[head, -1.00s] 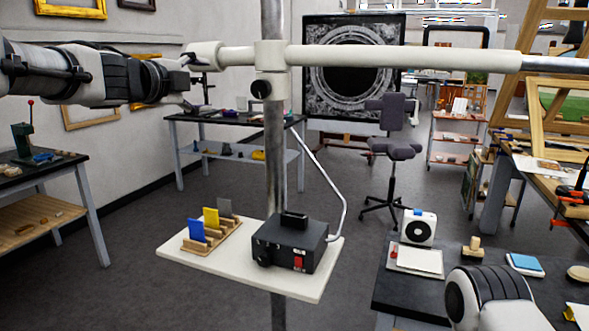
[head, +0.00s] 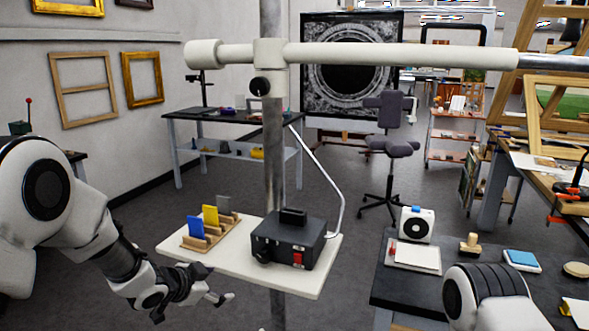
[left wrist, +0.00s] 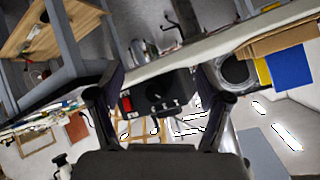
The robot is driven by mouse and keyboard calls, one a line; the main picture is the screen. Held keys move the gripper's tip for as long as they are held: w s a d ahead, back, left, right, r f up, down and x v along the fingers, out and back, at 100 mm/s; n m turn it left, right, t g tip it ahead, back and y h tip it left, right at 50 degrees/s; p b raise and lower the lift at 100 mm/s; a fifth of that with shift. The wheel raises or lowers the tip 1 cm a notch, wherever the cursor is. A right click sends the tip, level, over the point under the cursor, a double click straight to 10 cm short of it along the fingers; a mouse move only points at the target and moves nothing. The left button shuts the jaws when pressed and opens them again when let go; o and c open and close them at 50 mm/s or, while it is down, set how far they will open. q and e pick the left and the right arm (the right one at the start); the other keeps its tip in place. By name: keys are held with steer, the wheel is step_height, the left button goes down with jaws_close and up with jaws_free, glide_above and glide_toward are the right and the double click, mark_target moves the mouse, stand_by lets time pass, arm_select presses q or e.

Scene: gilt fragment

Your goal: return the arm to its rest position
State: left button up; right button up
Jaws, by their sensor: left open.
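My left arm (head: 120,260) comes in from the left and reaches down and to the right. My left gripper (head: 208,296) is open and empty, low in the head view, in front of and below the left front edge of the white shelf (head: 185,252). In the left wrist view the two dark fingers (left wrist: 160,92) stand apart with nothing held between them. My right gripper is out of view; only part of my right arm (head: 490,300) shows at the bottom right.
The white shelf on the metal pole (head: 274,160) bears a black box (head: 288,240) and a wooden rack (head: 213,236) with blue, yellow and grey cards. A white horizontal bar (head: 400,56) crosses above. A dark table (head: 390,285) stands at right.

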arm_select(q)
steer(key=s+a+f+n+g+y, duration=0.3)
steer(key=s+f+n+g, duration=0.35)
steer(key=s+f, duration=1.6)
steer(key=s+a+f+n+g+y, duration=0.1)
steer(key=s+a+f+n, duration=0.1)
steer(key=s, duration=0.7)
steer(key=s+a+f+n+g+y, duration=0.1)
steer(key=s+a+f+n+g, duration=0.1)
steer(key=s, duration=0.8)
steer(key=shift+f+n, duration=0.55)
steer(key=shift+f, duration=0.35)
steer(key=shift+a, duration=0.1)
